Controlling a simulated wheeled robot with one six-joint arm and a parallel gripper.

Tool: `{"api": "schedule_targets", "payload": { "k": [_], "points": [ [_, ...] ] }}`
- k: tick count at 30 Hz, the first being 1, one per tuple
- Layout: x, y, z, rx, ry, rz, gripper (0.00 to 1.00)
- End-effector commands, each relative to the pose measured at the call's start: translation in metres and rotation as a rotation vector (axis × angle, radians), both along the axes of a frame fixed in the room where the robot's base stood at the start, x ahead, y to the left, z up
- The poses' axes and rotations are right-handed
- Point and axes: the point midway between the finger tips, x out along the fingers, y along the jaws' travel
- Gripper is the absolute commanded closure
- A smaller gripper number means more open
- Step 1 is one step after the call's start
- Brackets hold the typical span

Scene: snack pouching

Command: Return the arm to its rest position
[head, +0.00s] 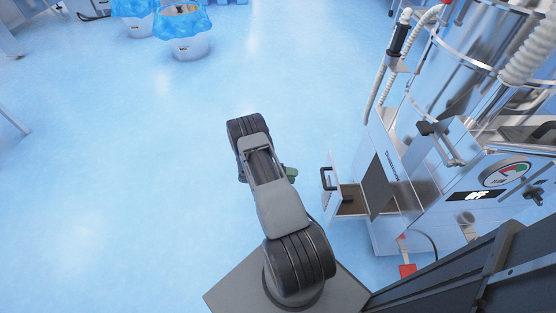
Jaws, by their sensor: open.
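My arm (275,195) stands on its grey mounting plate (235,293) at the lower middle of the head view. It reaches up the picture from its dark base joint to a dark elbow joint (243,127). The part beyond the elbow is mostly hidden beneath the upper link. A small green part (290,173) shows at the right side of the arm; I cannot tell what it belongs to. My gripper's fingertips are hidden, and no held thing shows.
A steel machine (400,200) stands close on the right, with an open drawer (345,195), a dial and an "OFF" display. A red pedal (407,271) lies at its foot. Blue-lined bins (187,48) stand far back. The blue floor on the left is clear.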

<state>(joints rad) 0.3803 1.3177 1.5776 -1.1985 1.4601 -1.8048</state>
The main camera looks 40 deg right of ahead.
Motion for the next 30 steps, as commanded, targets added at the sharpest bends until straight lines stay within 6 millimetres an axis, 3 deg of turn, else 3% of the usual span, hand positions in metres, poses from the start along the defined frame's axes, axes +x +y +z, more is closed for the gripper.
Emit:
{"api": "schedule_targets", "payload": {
  "k": [9,14,18,20,23,26,30],
  "points": [
    [0.000,0.000,0.000,-0.014,-0.016,-0.004,0.57],
    [-0.002,0.003,-0.006,-0.093,-0.159,-0.055,0.57],
    [-0.027,0.023,-0.021,-0.184,-0.325,-0.206,0.57],
    [-0.035,0.033,-0.019,-0.236,-0.412,-0.292,0.57],
    [-0.039,0.051,0.005,-0.341,-0.579,-0.448,0.57],
    [-0.035,0.071,0.044,-0.454,-0.755,-0.611,0.57],
    [-0.026,0.102,0.109,-0.602,-0.989,-0.846,0.57]
  ]
}}
